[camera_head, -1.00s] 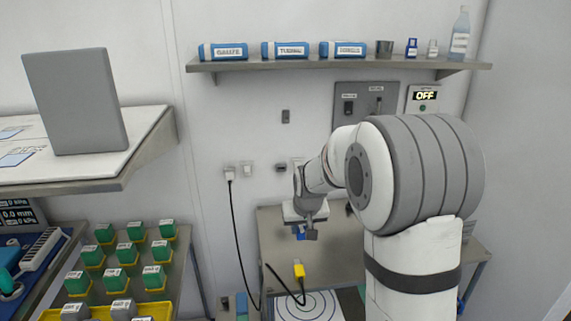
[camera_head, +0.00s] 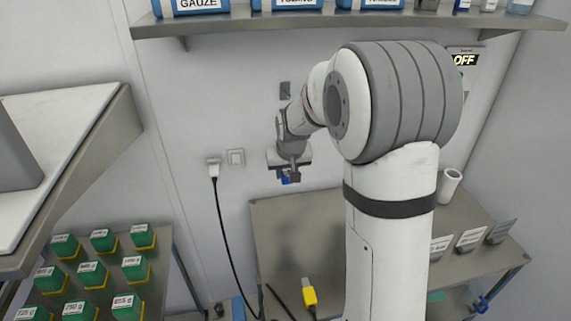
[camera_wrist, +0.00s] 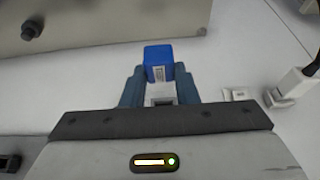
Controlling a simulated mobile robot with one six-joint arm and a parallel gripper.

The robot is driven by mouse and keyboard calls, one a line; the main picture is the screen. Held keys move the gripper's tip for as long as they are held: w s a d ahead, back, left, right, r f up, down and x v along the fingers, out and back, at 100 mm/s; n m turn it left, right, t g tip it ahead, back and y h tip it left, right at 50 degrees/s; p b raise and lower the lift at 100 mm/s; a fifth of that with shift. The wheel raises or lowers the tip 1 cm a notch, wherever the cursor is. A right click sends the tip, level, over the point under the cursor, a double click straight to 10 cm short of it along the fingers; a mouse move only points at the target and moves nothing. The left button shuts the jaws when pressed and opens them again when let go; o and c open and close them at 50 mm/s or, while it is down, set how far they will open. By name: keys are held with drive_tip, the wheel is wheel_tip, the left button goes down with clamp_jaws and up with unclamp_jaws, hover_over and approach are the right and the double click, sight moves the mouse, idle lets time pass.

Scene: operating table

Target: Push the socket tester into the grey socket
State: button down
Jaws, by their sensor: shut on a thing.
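My gripper (camera_head: 289,175) is in front of the back wall, above the metal table. In the wrist view my gripper (camera_wrist: 160,80) is shut on the socket tester (camera_wrist: 159,57), a blue block with a white lower part and a label. A bit of the tester's blue (camera_head: 286,179) shows under the gripper in the head view. The grey socket cannot be made out; the gripper appears to cover that part of the wall. I cannot tell whether the tester touches the wall.
A white socket plate (camera_head: 236,158) and a white plug (camera_head: 213,167) with a black cord are left of the gripper. A dark fitting (camera_wrist: 8,163) shows at the wrist view's left edge. A yellow connector (camera_head: 308,292) lies on the metal table (camera_head: 285,225). A shelf (camera_head: 350,22) is above.

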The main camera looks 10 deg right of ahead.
idle(0.3)
drive_tip(key=shift+w, duration=1.9)
drive_tip(key=shift+b, duration=0.3)
idle(0.3)
drive_tip(key=shift+w, duration=0.1)
idle(0.5)
drive_tip(key=shift+w, duration=0.35)
drive_tip(key=shift+w+r+p, duration=0.1)
drive_tip(key=shift+w+p, duration=0.2)
drive_tip(key=shift+w, duration=0.75)
drive_tip(key=c, duration=1.1)
unclamp_jaws()
drive_tip(key=shift+o, duration=0.2)
